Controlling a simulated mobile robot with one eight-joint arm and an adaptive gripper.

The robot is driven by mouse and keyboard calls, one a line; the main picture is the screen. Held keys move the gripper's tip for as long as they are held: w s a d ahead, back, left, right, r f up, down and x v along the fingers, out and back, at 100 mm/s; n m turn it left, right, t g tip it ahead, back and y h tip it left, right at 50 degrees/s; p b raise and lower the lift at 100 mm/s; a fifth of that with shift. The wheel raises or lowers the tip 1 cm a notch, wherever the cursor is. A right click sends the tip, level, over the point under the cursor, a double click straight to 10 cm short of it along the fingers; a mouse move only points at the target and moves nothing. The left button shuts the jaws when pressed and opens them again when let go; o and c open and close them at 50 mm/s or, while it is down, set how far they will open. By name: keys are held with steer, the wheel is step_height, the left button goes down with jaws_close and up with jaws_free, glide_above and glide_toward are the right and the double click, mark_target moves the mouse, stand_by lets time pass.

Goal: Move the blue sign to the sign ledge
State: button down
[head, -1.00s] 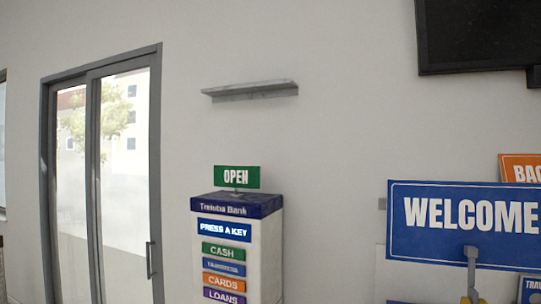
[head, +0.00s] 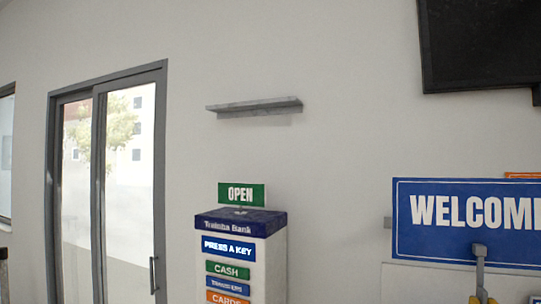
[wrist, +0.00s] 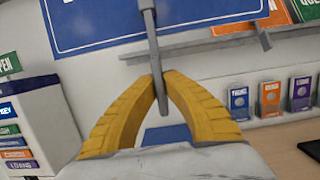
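The blue sign (head: 465,225) with white "WELCOME" lettering stands upright at the right of the head view, cut off by the edge. In the wrist view the lower part of its blue panel (wrist: 110,22) shows at the top. My gripper (wrist: 158,84) has its yellow fingers closed on the sign's grey stem, whose lower end hangs free below the fingertips. In the head view only a little of the gripper shows under the sign. A grey ledge (head: 255,106) is fixed to the wall at upper centre, left of and above the sign, and looks empty.
A bank kiosk (head: 262,255) with a green OPEN sign (head: 242,194) stands below the wall ledge. A dark screen (head: 480,45) hangs at upper right. In the wrist view, a lower rail (wrist: 215,46) and small leaflet holders (wrist: 270,97) line the wall.

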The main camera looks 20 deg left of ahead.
mark_target(481, 274)
steer(key=shift+t, duration=0.3)
steer(key=r+p, duration=0.3)
steer(key=r, duration=0.3)
steer(key=shift+w, duration=0.2)
steer(key=shift+f, duration=0.1)
